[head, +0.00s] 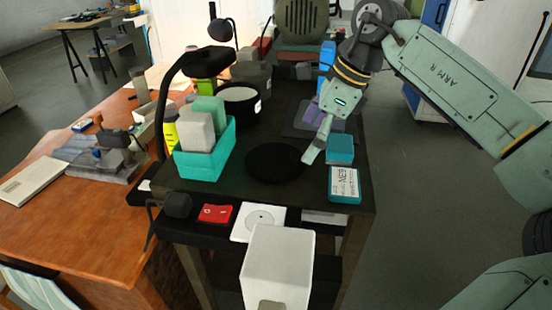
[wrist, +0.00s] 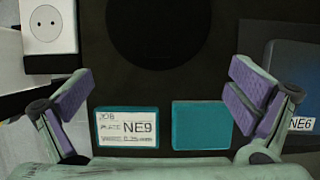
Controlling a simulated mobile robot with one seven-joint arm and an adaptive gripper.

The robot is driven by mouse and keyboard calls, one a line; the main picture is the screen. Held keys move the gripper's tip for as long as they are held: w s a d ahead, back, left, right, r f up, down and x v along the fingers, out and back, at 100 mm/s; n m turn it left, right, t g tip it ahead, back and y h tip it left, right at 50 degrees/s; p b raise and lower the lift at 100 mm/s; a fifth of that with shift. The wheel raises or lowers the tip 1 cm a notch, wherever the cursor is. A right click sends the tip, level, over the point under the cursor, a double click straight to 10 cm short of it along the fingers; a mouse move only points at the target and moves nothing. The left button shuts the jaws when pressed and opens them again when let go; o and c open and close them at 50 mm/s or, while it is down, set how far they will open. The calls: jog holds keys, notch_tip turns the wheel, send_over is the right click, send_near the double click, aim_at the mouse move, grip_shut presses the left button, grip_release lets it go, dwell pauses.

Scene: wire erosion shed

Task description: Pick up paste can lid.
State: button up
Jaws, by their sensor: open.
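A flat black round disc, which looks like the paste can lid (head: 275,162), lies on the dark bench top. It also shows at the top of the wrist view (wrist: 158,28), its far edge cut off. An open can with a white inside and a dark outer wall (head: 258,105) stands behind it, beside the teal bin. My gripper (head: 311,153) is over the bench just right of the disc. In the wrist view its purple-padded fingers (wrist: 162,92) are spread wide, with nothing held between them.
A labelled NE9 teal block (head: 344,184) and a plain teal block (head: 340,149) lie right of the disc, below my fingers in the wrist view. A teal bin of blocks (head: 205,165) stands left. A white socket (head: 259,221) and red switch (head: 215,214) line the front edge.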

aim_at(298, 161)
jog(key=p+x, duration=0.1)
jog(key=x, duration=0.2)
jog(key=shift+s+a+f+p, duration=0.15)
jog(key=shift+a+f+p, duration=0.05)
jog(key=shift+f+p, duration=0.15)
jog(key=shift+a+f, duration=0.1)
jog(key=shift+f, duration=0.45)
grip_shut()
dwell(0.6)
